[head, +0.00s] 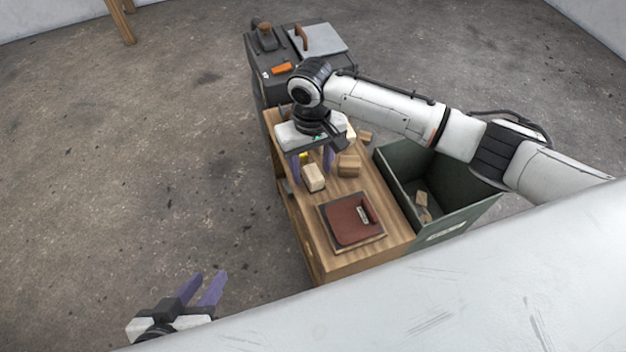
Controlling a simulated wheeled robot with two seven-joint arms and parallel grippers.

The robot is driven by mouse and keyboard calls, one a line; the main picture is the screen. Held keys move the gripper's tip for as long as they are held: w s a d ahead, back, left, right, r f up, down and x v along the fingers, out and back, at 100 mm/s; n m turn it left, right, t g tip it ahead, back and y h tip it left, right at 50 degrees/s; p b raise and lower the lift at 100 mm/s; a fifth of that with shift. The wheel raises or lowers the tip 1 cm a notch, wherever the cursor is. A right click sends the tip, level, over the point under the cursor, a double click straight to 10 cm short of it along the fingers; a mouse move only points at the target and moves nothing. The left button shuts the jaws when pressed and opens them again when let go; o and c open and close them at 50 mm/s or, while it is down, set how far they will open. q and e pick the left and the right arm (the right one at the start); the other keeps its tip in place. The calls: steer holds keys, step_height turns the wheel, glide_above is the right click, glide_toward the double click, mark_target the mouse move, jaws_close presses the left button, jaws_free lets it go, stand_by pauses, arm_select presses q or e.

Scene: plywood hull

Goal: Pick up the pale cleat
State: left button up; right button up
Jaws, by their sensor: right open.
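The pale cleat (314,178) appears to be the pale wooden block on the left part of the wooden bench top (310,235). My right gripper (312,173) points down at it from above with its two purple fingers apart. The fingers show at either side of the block's far end; I cannot tell whether they touch it or how far above the bench they are. My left gripper (207,278) is low at the left, away from the bench, with its purple fingers apart and nothing between them.
A tan block (349,166) lies just right of my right gripper, and a smaller block (364,137) behind it. A red-brown pad (345,222) lies nearer. A dark green bin (455,215) holding scraps stands right; a dark grey cabinet (273,88) stands behind.

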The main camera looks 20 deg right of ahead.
mark_target(312, 170)
steer(key=shift+f, duration=0.95)
arm_select(q)
steer(key=shift+d+f, duration=0.25)
steer(key=shift+f, duration=0.05)
arm_select(e)
steer(key=shift+c, duration=0.3)
steer(key=c, duration=1.1)
steer(key=shift+o, duration=0.2)
arm_select(q)
steer(key=shift+w, duration=0.1)
arm_select(e)
steer(key=shift+r, duration=0.15)
